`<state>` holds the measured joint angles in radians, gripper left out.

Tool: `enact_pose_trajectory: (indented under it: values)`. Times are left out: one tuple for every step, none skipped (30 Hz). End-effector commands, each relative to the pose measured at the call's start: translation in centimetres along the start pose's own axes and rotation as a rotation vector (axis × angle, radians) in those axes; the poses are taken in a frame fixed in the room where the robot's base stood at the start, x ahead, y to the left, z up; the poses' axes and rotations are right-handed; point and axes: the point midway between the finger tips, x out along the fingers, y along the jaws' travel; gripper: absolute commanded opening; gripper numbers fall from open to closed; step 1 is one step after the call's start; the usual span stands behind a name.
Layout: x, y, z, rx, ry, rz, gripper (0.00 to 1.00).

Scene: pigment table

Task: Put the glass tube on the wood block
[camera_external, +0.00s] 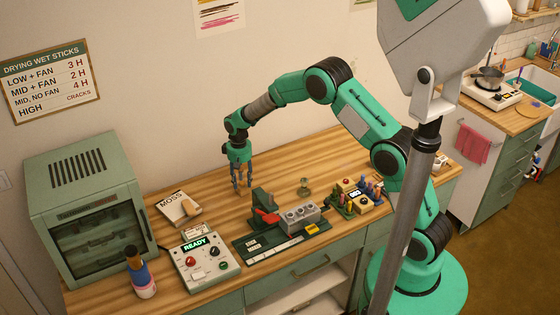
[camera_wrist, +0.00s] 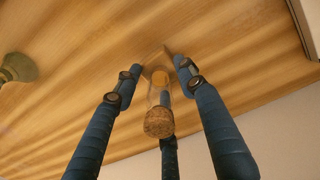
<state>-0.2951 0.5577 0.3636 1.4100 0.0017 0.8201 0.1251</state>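In the wrist view the glass tube (camera_wrist: 159,98) is clear, with orange at its far end and a cork (camera_wrist: 158,122) facing the camera. It lies between the three blue fingers of my gripper (camera_wrist: 160,72). Gaps show between the tube and the left and right fingers; the third finger is behind the tube. A pale wooden patch beyond the tube, between the fingertips, looks like the wood block (camera_wrist: 154,69). Whether the tube touches it is unclear. In the external view my gripper (camera_external: 241,189) points down low over the back of the table, fingers apart; tube and block are too small to tell.
A MOSS book (camera_external: 174,206) with a small wooden piece lies left of my gripper. A control box (camera_external: 206,263) is in front. The tabletop behind is clear.

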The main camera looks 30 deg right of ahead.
Motion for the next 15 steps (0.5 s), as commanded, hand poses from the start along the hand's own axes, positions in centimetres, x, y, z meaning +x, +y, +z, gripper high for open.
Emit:
enact_pose_trajectory:
  values:
    - [0.0,0.0,0.0,0.000,0.000,0.000,0.40]
    - [0.0,0.0,0.0,0.000,0.000,0.000,0.40]
    - [0.0,0.0,0.0,0.000,0.000,0.000,0.40]
    - [0.0,0.0,0.0,0.000,0.000,0.000,0.40]
    - [-0.1,0.0,0.0,0.000,0.000,0.000,0.40]
    - [-0.2,0.0,0.0,0.000,0.000,0.000,0.40]
    - [-0.2,0.0,0.0,0.000,0.000,0.000,0.40]
    - [-0.4,0.0,0.0,0.000,0.001,0.000,0.40]
    - [-0.6,0.0,0.0,0.000,0.001,0.000,0.40]
    - [-0.8,0.0,0.0,0.000,0.001,0.000,0.40]
    - [-1.0,0.0,-0.1,0.000,0.001,0.000,0.40]
    - [-1.4,0.0,-0.1,0.000,0.002,0.000,0.40]
    - [-1.6,0.0,-0.1,0.000,0.002,0.000,0.40]
    - [-2.0,0.0,-0.1,0.000,0.003,0.000,0.40]
    - [-2.4,0.0,-0.1,0.000,0.003,0.000,0.40]
